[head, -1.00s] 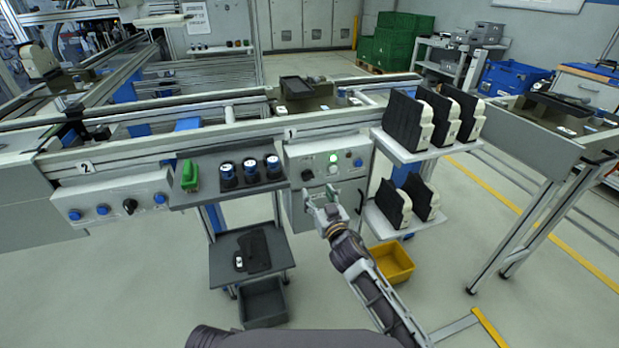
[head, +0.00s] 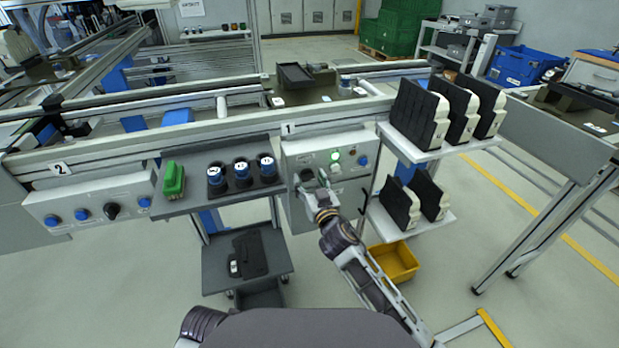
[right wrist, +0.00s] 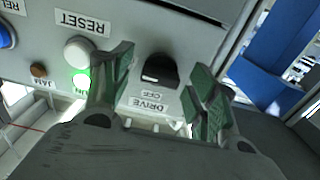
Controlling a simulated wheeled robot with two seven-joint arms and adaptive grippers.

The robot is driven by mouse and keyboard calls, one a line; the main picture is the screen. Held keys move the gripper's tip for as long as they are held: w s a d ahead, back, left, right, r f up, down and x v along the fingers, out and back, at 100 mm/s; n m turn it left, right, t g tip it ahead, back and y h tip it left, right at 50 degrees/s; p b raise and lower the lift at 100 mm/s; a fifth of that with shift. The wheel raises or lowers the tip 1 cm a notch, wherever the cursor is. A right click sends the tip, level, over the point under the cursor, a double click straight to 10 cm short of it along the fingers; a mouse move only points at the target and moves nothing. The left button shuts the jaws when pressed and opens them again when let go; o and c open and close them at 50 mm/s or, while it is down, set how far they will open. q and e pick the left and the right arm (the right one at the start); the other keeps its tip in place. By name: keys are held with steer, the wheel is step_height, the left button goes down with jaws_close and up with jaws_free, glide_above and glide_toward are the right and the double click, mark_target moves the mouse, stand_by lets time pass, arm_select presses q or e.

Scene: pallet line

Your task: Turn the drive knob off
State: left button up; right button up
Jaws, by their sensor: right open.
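The drive knob (right wrist: 160,70) is black with a pale mark and sits on a light grey panel above the labels OFF and DRIVE in the right wrist view. My right gripper (right wrist: 157,72) is open, its two green-padded fingers on either side of the knob, with gaps between pads and knob. In the head view, my right gripper (head: 311,182) is in front of the lower left part of the station 1 control panel (head: 350,144), largely covering the knob area. The knob's exact setting is hard to read. My left gripper is not in view.
A lit green lamp (head: 336,157) and a blue button (head: 363,160) are on the same panel. A tray shelf (head: 200,200) with several blue-topped cylinders stands left of it. Shelves of black-and-white parts (head: 436,150) stand close on the right. A yellow bin (head: 396,263) is below.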

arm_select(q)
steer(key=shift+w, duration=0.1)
arm_select(e)
steer(key=shift+w, duration=0.1)
steer(key=c, duration=1)
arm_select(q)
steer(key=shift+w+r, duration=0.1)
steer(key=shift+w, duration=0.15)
